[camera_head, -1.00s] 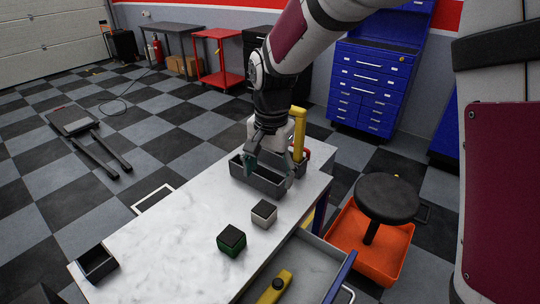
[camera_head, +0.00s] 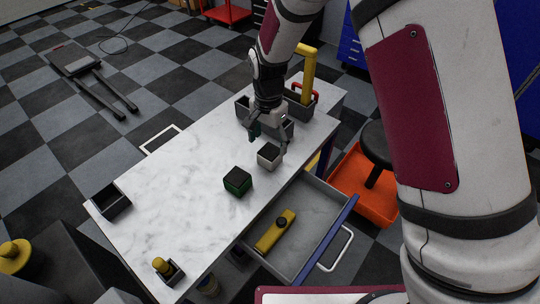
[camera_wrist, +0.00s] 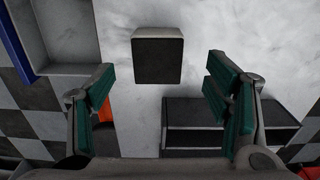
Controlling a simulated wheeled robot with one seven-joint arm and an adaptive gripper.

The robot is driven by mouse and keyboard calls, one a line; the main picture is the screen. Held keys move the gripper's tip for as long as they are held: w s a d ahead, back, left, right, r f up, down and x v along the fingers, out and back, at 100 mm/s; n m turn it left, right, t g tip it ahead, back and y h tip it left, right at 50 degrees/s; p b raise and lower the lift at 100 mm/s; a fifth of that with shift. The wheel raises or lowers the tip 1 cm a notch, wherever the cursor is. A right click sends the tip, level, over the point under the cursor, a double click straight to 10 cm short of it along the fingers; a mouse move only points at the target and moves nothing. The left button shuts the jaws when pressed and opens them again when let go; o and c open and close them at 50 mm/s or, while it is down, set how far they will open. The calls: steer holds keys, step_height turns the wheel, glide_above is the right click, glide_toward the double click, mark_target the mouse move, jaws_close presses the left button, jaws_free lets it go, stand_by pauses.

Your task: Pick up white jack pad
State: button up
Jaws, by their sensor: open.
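The white jack pad (camera_head: 269,160) is a small pale block with a dark top. It stands on the white marbled tabletop (camera_head: 190,185), close to the edge by the open drawer. My gripper (camera_head: 269,141) is open and empty just behind and above it in the head view. In the wrist view the pad (camera_wrist: 158,56) lies ahead of the open gripper (camera_wrist: 160,86), roughly centred between the teal-padded fingers. No contact with the pad shows.
A green block with a dark top (camera_head: 237,181) stands left of the pad. A dark grey tray (camera_head: 242,108) is behind the gripper, with a yellow post (camera_head: 309,72) near it. The open drawer (camera_head: 308,213) holds a yellow tool (camera_head: 275,232). A small dark bin (camera_head: 111,203) sits at the table's left.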

mark_target(270, 150)
step_height(270, 150, down, 5)
steer(key=shift+d+f+p, duration=0.1)
steer(key=shift+d+p, duration=0.05)
steer(key=shift+p, duration=0.3)
steer(key=c, duration=1.5)
